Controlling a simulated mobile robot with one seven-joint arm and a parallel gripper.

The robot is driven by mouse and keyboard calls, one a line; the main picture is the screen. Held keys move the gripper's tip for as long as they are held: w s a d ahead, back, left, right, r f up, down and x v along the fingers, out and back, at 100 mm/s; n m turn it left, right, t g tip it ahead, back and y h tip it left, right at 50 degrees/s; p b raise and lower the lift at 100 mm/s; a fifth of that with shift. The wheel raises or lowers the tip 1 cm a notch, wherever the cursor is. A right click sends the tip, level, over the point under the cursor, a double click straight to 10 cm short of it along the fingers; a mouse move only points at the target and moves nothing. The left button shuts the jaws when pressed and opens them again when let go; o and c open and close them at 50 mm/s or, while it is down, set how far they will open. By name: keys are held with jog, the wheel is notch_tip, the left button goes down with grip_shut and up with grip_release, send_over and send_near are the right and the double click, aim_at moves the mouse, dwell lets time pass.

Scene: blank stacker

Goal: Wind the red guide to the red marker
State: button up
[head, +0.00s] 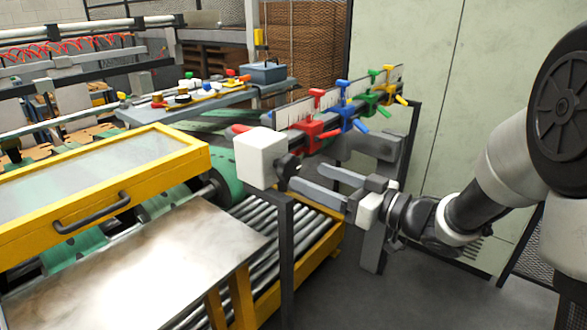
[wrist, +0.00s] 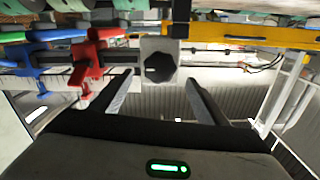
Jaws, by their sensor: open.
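The red guide (head: 308,132) sits on a rail behind a white block (head: 260,158), nearest the block of the coloured guides. It also shows in the wrist view (wrist: 88,66), left of the knob. A black knob (head: 288,168) sticks out of the block's end; in the wrist view the knob (wrist: 160,67) faces me. My gripper (head: 306,178) is open, its two long fingers pointing toward the knob and nothing held. In the wrist view the knob lies between the fingertips, apart from them. A red piece (head: 317,97) stands above the guide by a pale strip; I cannot tell if it is the marker.
Blue (head: 350,118), green (head: 369,103) and yellow (head: 387,93) guides follow along the rail. A grey post (head: 286,260) stands under the block. A roller conveyor (head: 305,232) and yellow-framed cover (head: 105,190) lie left. Floor below my arm is clear.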

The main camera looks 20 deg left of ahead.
aim_at(294, 169)
jog(key=x, duration=0.7)
jog(key=shift+d, duration=0.1)
jog(key=c, duration=1)
